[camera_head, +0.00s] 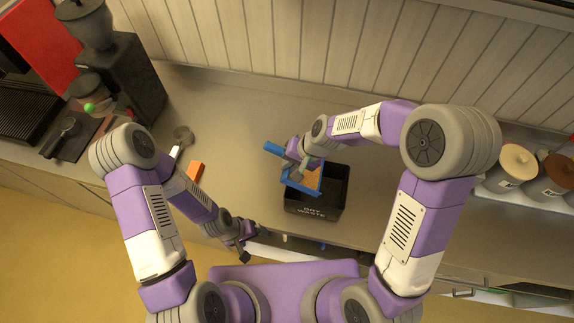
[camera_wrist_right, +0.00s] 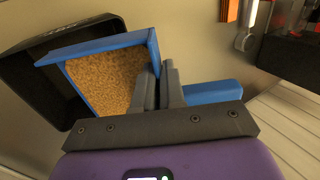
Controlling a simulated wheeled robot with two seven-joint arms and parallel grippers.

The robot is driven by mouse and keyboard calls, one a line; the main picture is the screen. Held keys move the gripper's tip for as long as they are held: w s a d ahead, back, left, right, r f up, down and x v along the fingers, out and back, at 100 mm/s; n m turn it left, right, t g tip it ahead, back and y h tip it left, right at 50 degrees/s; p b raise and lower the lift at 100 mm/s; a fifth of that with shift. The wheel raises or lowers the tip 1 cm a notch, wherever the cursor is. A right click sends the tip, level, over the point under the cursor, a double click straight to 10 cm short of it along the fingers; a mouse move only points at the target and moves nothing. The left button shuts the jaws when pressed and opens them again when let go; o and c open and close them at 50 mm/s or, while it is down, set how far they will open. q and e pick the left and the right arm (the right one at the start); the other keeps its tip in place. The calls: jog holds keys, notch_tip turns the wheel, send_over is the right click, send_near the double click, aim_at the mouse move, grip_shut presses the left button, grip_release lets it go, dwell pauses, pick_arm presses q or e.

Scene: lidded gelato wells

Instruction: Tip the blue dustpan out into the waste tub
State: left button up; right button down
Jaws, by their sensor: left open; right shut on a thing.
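The blue dustpan (camera_head: 318,178) is held up at the black waste tub (camera_head: 330,208), partly over its opening. Brown crumbs (camera_wrist_right: 105,82) lie in the pan in the right wrist view. My right gripper (camera_head: 298,158) is shut on the dustpan near the base of its handle (camera_wrist_right: 212,92). The tub stands on the counter with white lettering on its front, and it shows behind the dustpan in the right wrist view (camera_wrist_right: 30,75). My left gripper (camera_head: 243,245) is open and empty, low at the counter's front edge, left of the tub.
An orange block (camera_head: 195,171) and a white-handled tool (camera_head: 175,151) lie on the counter to the left. A dark grinder (camera_head: 128,75) stands at the back left. Lidded wells (camera_head: 517,162) stand at the right. The counter between block and tub is clear.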

jog(key=shift+s+d+r+y, duration=0.1)
jog(key=shift+d+r+y, duration=0.4)
jog(key=shift+y, duration=0.2)
jog(key=shift+d+r+t+y, duration=0.25)
jog(key=shift+d+t+y, duration=0.15)
jog(key=shift+t+y, duration=0.1)
jog(key=y+b, duration=0.1)
jog(key=b, duration=0.2)
jog(key=d+y+b, duration=0.1)
jog(key=b, duration=0.2)
jog(key=shift+s+d+r+t+b, duration=0.15)
jog(key=shift+s+r+t+b, duration=0.05)
jog(key=shift+s+t+b, duration=0.1)
jog(key=d+y+b, duration=0.1)
jog(key=b, duration=0.1)
jog(key=d+y+b, duration=0.1)
jog(key=y+b, duration=0.1)
jog(key=b, duration=0.1)
jog(key=s+d+t+y+b, duration=0.1)
jog(key=d+b, duration=0.1)
jog(key=b, duration=0.1)
jog(key=shift+r+y, duration=0.25)
jog(key=shift+y, duration=0.15)
jog(key=s+d+f+t+y+b, duration=0.2)
jog(key=d+y+b, duration=0.6)
jog(key=b, duration=0.5)
jog(key=shift+s+t+y, duration=0.2)
jog(key=shift+t+y, duration=0.2)
jog(key=shift+y, duration=0.2)
